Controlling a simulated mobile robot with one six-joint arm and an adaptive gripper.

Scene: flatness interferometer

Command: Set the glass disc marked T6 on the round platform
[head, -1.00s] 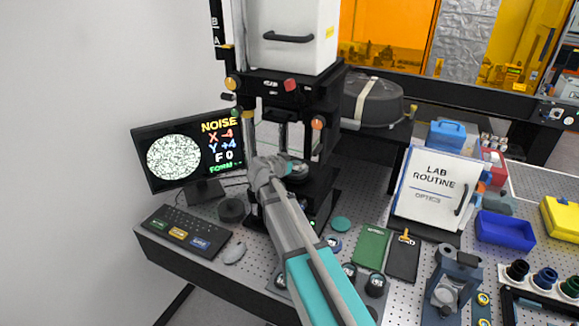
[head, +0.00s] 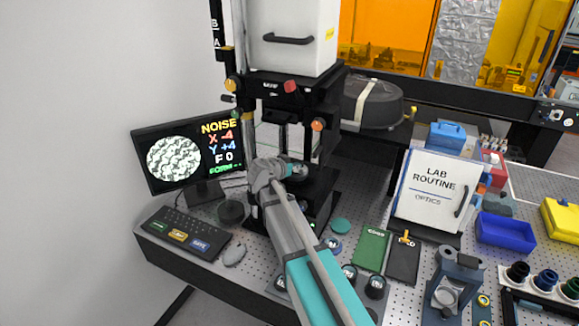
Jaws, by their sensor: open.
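My gripper (head: 296,170) is inside the interferometer's opening, between its posts and low over the dark stage. It is small and partly hidden by my own wrist. The round platform (head: 318,181) shows only as a dark surface around and under the gripper. A pale, glassy round shape (head: 301,168) shows at the gripper's tip, low over or on the platform; I cannot tell which, nor read any T6 mark on it. Several other small discs, such as one disc (head: 333,244), sit on the bench beside my forearm, their marks too small to read.
The interferometer's posts and dark frame (head: 290,88) stand close around the gripper. A monitor (head: 187,155) on the left shows a blotchy circle and "NOISE".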

